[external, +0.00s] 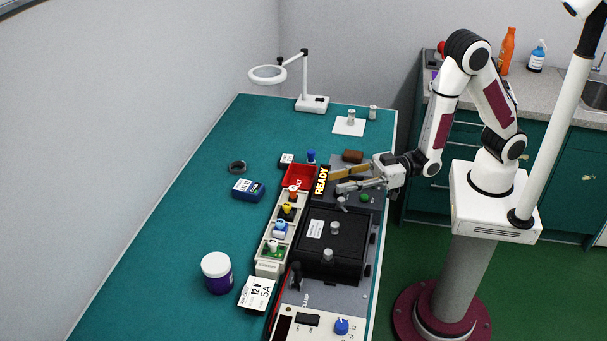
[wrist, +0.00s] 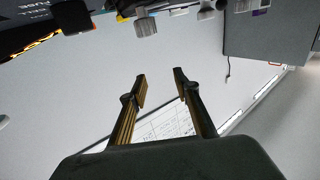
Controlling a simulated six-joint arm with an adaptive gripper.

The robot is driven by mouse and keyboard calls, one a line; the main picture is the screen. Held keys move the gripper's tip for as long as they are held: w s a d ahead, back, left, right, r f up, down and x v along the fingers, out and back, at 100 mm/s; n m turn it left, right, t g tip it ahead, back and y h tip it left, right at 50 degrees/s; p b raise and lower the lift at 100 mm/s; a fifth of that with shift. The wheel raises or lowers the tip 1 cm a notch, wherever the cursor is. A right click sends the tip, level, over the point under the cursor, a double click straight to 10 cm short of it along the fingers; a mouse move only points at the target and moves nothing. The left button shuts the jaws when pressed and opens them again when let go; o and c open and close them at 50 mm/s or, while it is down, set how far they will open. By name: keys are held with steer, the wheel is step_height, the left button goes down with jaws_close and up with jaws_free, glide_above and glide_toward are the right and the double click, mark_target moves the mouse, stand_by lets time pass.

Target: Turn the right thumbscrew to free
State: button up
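A black box-like module (external: 347,251) with a white label sits on the bench fixture. Two silver knobs like thumbscrews stand on it, one near the middle (external: 334,228) and one nearer the front (external: 327,256); I cannot tell which one is the right thumbscrew. My gripper (external: 338,182) is beyond the module, beside the lit READY sign, apart from both knobs. In the wrist view my gripper (wrist: 160,78) is open with nothing between its fingers. A grey ribbed knob (wrist: 146,25) shows at the top of that view, beyond the fingertips.
The READY sign (external: 321,181) and a red bin (external: 299,177) stand left of my gripper. A row of coloured connectors (external: 280,229) lines the module's left side. A purple jar (external: 217,272) and a blue meter (external: 248,189) are further left. The left bench surface is mostly clear.

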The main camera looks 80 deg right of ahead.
steer(key=shift+r, duration=1.6)
steer(key=w+d+r+h, duration=0.15)
steer(key=w+d, duration=0.25)
steer(key=d, duration=0.4)
steer(key=n+g+y, duration=0.4)
steer(key=n+g, duration=0.1)
steer(key=g, duration=0.3)
glide_toward(341, 199)
steer(key=shift+w+a+r+h, duration=0.25)
steer(key=shift+w+a+r, duration=0.05)
steer(key=shift+a+r, duration=0.2)
steer(key=shift+s+f, duration=0.3)
steer(key=shift+f, duration=0.15)
steer(key=shift+w+a, duration=0.15)
